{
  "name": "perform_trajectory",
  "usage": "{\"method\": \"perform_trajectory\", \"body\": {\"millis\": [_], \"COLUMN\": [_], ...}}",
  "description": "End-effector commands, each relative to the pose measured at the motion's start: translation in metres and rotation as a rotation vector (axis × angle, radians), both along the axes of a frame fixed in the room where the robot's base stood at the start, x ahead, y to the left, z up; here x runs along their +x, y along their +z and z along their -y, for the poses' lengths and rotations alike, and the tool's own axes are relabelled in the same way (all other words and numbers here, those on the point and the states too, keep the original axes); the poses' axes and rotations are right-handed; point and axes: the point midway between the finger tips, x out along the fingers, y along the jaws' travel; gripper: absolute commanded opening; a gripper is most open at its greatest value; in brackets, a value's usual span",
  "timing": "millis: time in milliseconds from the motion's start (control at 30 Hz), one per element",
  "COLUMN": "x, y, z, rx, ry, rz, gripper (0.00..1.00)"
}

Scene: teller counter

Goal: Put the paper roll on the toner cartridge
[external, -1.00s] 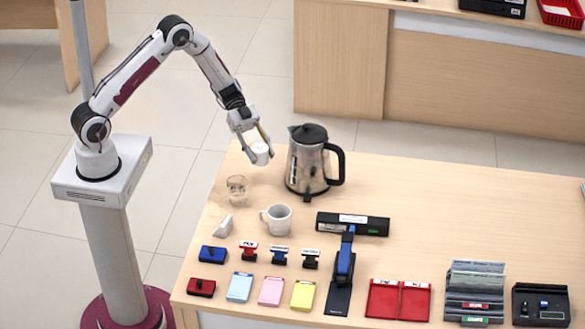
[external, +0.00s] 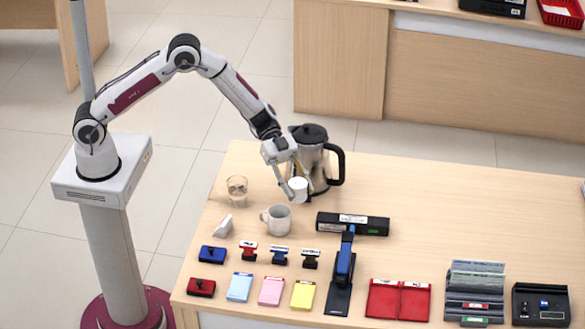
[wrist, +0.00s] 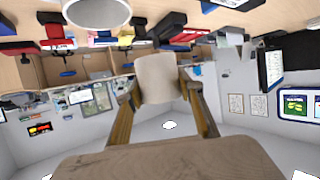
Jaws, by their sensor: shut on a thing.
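The paper roll (external: 298,190) is a small white cylinder. My gripper (external: 299,194) is shut on it, with a finger on each side, and holds it above the table in front of the kettle. In the wrist view the paper roll (wrist: 157,78) shows between the two fingers. The toner cartridge (external: 370,226) is a long black box with a white label and a small green mark. It lies on the table, below and to the right of the held roll, apart from it. Its top looks bare.
A steel kettle (external: 318,170) stands right behind my gripper. A white mug (external: 279,220) and a glass (external: 237,189) stand to the left. Stamps and pads fill the front left. The table's back right is clear.

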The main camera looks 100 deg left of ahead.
Motion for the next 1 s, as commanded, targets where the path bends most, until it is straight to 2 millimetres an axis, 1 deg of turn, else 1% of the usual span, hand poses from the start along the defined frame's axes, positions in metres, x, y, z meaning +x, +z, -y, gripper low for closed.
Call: {"method": "perform_trajectory", "body": {"millis": [33,133,233,300,400,600,1000], "x": [0.011,0.033,0.052,0.063,0.073,0.08,0.08], "y": [0.005,0.011,0.016,0.019,0.019,0.016,0.015], "z": [0.011,0.023,0.02,0.01,-0.002,-0.013,-0.014], "rx": [0.001,0.0,0.0,0.0,0.0,0.0,0.0], "ry": [0.018,0.081,0.158,0.216,0.278,0.336,0.343], "rz": [0.004,0.003,0.003,0.002,0.001,0.001,0.001], "gripper": [0.14,0.14,0.14,0.14,0.14,0.14,0.14]}}
